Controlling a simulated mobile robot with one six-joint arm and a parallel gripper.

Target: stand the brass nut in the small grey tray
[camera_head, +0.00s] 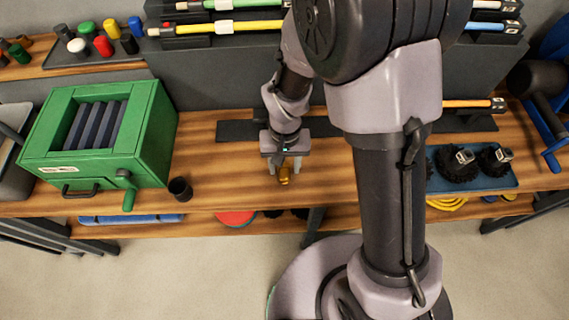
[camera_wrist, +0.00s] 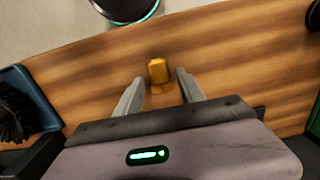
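The brass nut (camera_head: 284,176) is a small gold-coloured piece on the wooden bench, near its front edge. In the wrist view the brass nut (camera_wrist: 158,72) lies between and slightly beyond the fingertips. My gripper (camera_head: 284,168) points down over it. In the wrist view my gripper (camera_wrist: 160,80) is open, with gaps between the nut and both fingers. I cannot tell for sure which thing is the small grey tray; a grey container (camera_head: 8,165) is partly cut off at the left edge.
A green crank box (camera_head: 150,130) stands left, with a small dark cup (camera_head: 180,187) beside it. A blue tray (camera_head: 510,182) with black brushes lies right. Racked rods (camera_head: 225,27) and coloured caps (camera_head: 103,46) are at the back. Bare bench lies between cup and gripper.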

